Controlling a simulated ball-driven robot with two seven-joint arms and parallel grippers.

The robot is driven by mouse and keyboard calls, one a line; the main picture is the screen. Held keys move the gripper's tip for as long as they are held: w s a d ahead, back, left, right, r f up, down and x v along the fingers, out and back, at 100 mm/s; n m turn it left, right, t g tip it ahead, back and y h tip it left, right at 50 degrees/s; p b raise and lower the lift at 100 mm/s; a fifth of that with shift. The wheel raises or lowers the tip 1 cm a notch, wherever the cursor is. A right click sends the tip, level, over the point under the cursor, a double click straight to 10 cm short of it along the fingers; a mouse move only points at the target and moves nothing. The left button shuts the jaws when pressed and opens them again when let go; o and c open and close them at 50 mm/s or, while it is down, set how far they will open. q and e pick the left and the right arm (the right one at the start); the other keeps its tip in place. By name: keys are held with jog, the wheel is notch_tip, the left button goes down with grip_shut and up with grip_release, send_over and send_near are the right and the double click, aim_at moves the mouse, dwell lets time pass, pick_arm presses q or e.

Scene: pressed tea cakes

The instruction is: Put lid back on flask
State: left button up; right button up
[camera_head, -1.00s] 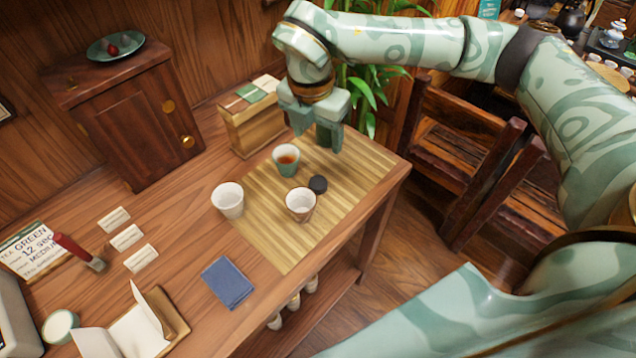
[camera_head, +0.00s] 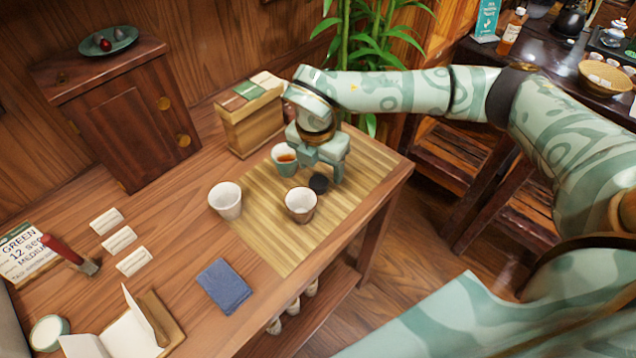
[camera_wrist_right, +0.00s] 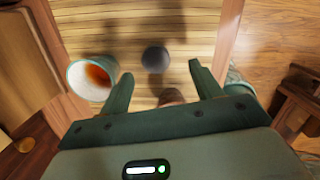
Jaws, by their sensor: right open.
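A small dark round lid (camera_head: 318,184) lies on the bamboo mat (camera_head: 262,226), just in front of my right gripper (camera_head: 322,170). In the right wrist view the lid (camera_wrist_right: 155,58) shows beyond and between the two open fingers (camera_wrist_right: 163,78), apart from them. The right gripper is open and points down over the mat. A small brown patch (camera_wrist_right: 172,98) shows between the fingers near the palm; I cannot tell whether it is part of the flask. The flask is not clearly visible in the head view now, where the gripper covers that spot. My left gripper is not in view.
A tea-filled cup (camera_head: 284,155) stands close left of the right gripper. Two pale cups (camera_head: 226,201) (camera_head: 301,206) stand nearer. A wooden box (camera_head: 250,122) stands behind. A blue cloth (camera_head: 223,285) lies in front. The table's right edge is close.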

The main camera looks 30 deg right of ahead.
aim_at(318, 181)
jog(key=f, duration=0.1)
jog(key=f+b, duration=0.1)
jog(key=f, duration=0.1)
jog(key=w+f, duration=0.1)
jog(key=f, duration=0.1)
jog(key=shift+f+b, duration=0.15)
jog(key=shift+b, duration=0.25)
jog(key=shift+s, duration=0.1)
jog(key=c, duration=1)
